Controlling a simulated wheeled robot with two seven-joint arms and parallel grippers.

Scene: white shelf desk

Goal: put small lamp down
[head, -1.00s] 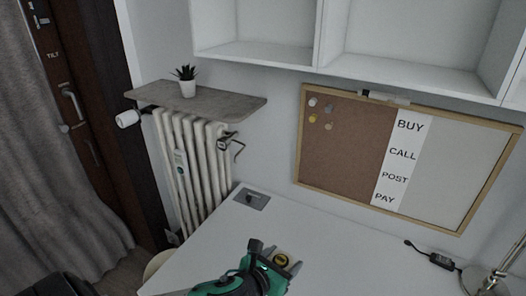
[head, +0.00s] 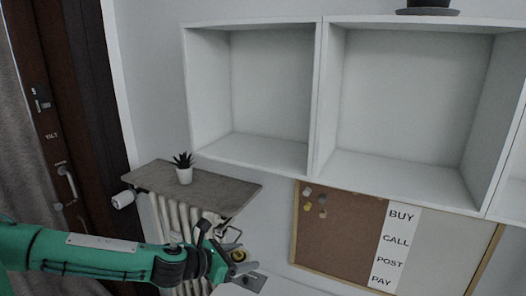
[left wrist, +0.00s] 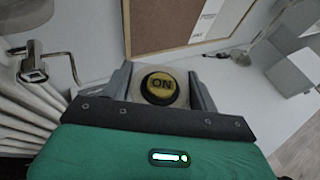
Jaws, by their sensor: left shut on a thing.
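The small lamp (head: 239,255), a round dark-rimmed piece with a yellow button, is between the fingers of my left gripper (head: 236,250). In the left wrist view the button of the lamp (left wrist: 161,86) reads "ON", and the left gripper's (left wrist: 160,92) grey fingers stand on both sides of it. The lamp is held up in front of the radiator and the desk corner. I cannot tell how high above the desk (head: 290,284) it is. My right gripper is not in view.
White open shelf boxes (head: 250,85) hang on the wall, empty inside. A grey ledge (head: 222,190) over the radiator (head: 165,215) carries a small potted plant (head: 185,174). A framed board (head: 345,230) hangs below the boxes. Desk space shows in the left wrist view (left wrist: 240,98).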

